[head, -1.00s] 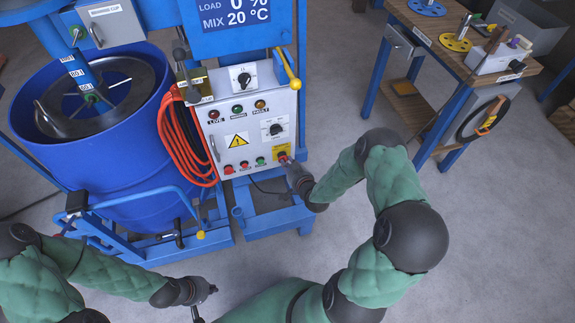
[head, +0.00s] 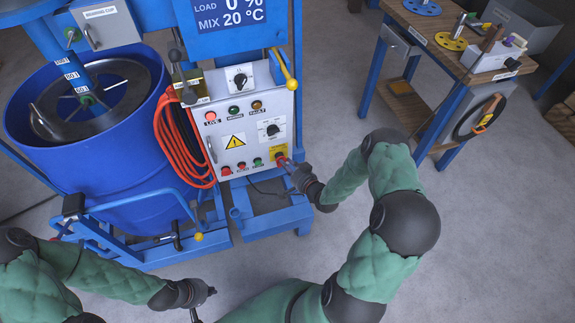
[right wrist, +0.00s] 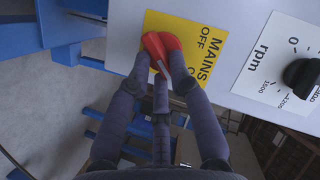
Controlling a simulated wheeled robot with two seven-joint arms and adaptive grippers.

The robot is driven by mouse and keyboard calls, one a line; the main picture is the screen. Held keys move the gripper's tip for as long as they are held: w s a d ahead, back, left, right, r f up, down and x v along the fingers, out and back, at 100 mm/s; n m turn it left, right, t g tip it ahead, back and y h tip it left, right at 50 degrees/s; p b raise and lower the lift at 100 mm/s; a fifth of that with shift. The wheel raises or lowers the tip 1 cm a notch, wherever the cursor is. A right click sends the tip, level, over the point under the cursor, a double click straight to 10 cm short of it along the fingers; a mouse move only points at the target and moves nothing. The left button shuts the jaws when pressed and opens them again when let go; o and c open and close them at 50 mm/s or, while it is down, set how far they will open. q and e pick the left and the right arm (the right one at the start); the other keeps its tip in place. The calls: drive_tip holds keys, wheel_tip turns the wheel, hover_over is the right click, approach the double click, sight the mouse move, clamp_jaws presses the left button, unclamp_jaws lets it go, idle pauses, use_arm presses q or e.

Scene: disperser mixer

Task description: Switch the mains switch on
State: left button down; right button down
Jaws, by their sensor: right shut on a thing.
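The mains switch (head: 280,159) is a red handle on a yellow plate at the lower right of the white control panel (head: 220,150). In the right wrist view the red switch handle (right wrist: 163,44) sits slanted on the yellow plate (right wrist: 204,62), which reads MAINS OFF; other lettering is partly hidden by a finger. My right gripper (head: 288,165) is at the switch, its fingers (right wrist: 160,78) closed around the red handle and covering its lower part. My left gripper (head: 203,304) is low in front, away from the panel; its jaws are too small to judge.
The panel also carries lamps (head: 234,110), a black rpm knob (right wrist: 301,76) and a row of push buttons (head: 241,166). A workbench (head: 420,32) stands right; floor between is clear.

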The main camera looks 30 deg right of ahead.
drive_tip(key=c, duration=1.1)
unclamp_jaws()
drive_tip(key=shift+s, duration=0.1)
drive_tip(key=v, duration=1.1)
drive_tip(key=shift+s+r, duration=0.15)
drive_tip(key=shift+s, duration=0.25)
